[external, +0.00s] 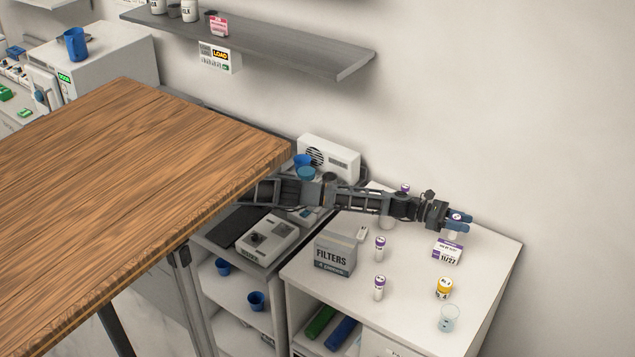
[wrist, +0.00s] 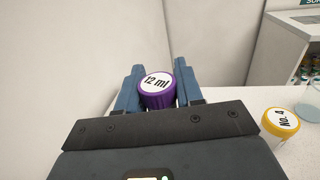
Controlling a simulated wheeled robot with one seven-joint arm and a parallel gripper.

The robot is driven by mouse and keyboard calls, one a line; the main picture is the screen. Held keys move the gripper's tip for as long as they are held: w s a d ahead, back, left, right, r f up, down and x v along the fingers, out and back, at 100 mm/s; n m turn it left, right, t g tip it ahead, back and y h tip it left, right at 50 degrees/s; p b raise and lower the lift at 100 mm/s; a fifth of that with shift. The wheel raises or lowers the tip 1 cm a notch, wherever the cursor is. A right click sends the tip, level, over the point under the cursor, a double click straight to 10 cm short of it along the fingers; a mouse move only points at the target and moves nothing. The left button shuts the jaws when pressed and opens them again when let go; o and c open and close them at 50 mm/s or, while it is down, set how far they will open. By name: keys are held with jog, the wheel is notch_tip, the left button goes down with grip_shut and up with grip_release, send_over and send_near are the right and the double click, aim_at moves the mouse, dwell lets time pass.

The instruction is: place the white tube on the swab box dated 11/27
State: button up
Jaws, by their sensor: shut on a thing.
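My gripper (external: 460,221) is shut on a tube with a white-topped purple cap (external: 456,216). In the wrist view the cap (wrist: 156,88) sits between the two blue fingers (wrist: 157,93) and reads "12 ml"; the tube's body is hidden below it. The swab box dated 11/27 (external: 446,257), white with a purple band, stands on the white cabinet top right under my gripper in the external view. I cannot tell whether the held tube touches the box. The box is not visible in the wrist view.
A yellow-capped jar (external: 444,287) and a clear beaker (external: 449,319) stand in front. A grey FILTERS box (external: 335,256) is farther left. The right cabinet edge is clear.

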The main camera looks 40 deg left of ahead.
jog(key=shift+w+a+f, duration=0.1)
jog(key=shift+w+f, duration=0.05)
jog(key=shift+f, duration=2)
jog(key=shift+f, duration=0.25)
jog(key=o, duration=1)
jog(key=shift+r, duration=0.1)
jog(key=shift+r, duration=0.15)
jog(key=shift+r+p, duration=0.2)
jog(key=shift+p, duration=0.2)
jog(key=a+p, duration=0.1)
jog(key=a, duration=0.3)
jog(key=s+a+p, duration=0.1)
jog(key=a, duration=0.3)
jog(key=s+a, duration=0.1)
jog(key=a, duration=0.2)
jog(key=shift+s+a+f+p, duration=0.15)
jog(key=shift+s+a+p, duration=0.05)
jog(key=shift+a+p, duration=0.2)
